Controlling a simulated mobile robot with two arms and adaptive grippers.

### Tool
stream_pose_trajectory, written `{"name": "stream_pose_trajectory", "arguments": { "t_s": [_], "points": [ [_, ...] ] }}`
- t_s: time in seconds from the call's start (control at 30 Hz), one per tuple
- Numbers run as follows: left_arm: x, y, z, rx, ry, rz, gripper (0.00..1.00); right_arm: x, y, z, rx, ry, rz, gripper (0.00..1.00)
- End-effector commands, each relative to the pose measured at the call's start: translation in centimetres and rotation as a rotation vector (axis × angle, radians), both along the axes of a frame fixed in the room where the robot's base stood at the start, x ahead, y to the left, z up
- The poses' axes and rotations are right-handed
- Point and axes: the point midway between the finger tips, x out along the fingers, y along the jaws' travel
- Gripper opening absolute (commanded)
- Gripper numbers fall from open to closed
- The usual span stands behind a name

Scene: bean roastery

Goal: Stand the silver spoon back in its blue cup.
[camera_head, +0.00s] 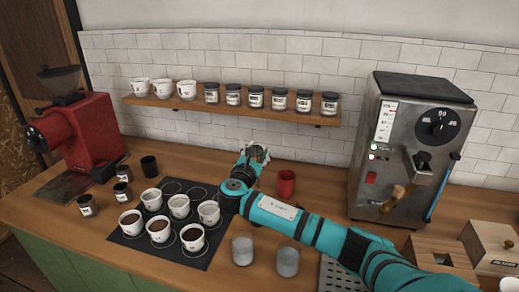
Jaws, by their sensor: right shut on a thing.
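My right gripper (255,153) is above the back of the counter, close to the tiled wall, with its arm reaching in from the lower right. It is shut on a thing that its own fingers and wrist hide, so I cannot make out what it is. I cannot pick out the silver spoon or a blue cup; either may be behind the gripper or arm. A red cup (286,184) stands just right of the gripper, and a black cup (149,166) stands farther left. My left gripper is not in view.
White cups of coffee (159,230) stand on a dark mat (200,256), left of my arm. Two clear glasses (243,251) stand in front of it. A red grinder (88,135) is left, a steel machine (385,150) right. A shelf (195,104) with jars hangs behind.

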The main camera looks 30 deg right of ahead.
Motion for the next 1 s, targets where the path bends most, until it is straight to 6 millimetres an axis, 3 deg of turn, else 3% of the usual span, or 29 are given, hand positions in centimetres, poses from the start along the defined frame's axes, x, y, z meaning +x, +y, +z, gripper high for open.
{"name": "stream_pose_trajectory", "arguments": {
  "t_s": [0.8,1.0],
  "points": [
    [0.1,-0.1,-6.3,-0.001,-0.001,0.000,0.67,0.0,0.0,-6.3,0.001,0.000,-0.002,0.03],
    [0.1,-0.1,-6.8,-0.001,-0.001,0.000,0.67,0.0,0.0,-7.7,0.002,0.002,-0.002,0.03]
  ]
}}
